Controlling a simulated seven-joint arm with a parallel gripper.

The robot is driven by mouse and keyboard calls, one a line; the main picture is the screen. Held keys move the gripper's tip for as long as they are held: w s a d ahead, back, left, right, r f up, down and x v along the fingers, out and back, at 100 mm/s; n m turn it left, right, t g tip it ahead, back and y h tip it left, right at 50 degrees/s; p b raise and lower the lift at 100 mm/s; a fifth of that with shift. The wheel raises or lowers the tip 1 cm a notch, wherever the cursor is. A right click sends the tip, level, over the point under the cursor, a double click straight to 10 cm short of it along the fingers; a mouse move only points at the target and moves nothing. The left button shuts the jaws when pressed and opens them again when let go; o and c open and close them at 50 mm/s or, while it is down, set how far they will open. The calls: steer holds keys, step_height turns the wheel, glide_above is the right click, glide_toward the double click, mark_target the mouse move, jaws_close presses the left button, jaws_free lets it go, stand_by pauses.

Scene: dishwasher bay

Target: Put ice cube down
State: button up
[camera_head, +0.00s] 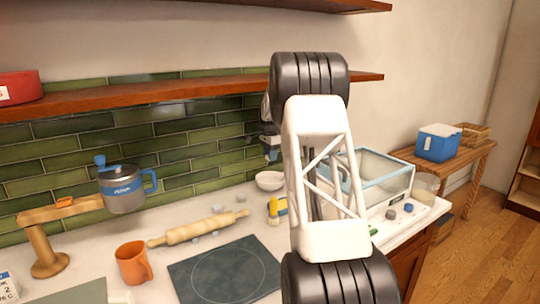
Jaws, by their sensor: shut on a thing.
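My gripper (268,145) is partly hidden behind my own arm, above the counter and just above a white bowl (269,181). It is shut on a small bluish thing (272,156), perhaps an ice cube; its shape is mostly hidden.
A glass tank with a blue rim (385,168) stands behind my arm. A wooden shelf (180,91) runs above.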

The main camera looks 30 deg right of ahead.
mark_target(270, 176)
steer(key=shift+f, duration=5.35)
steer(key=o, duration=1)
steer(key=shift+r, duration=3.5)
steer(key=shift+a, duration=0.1)
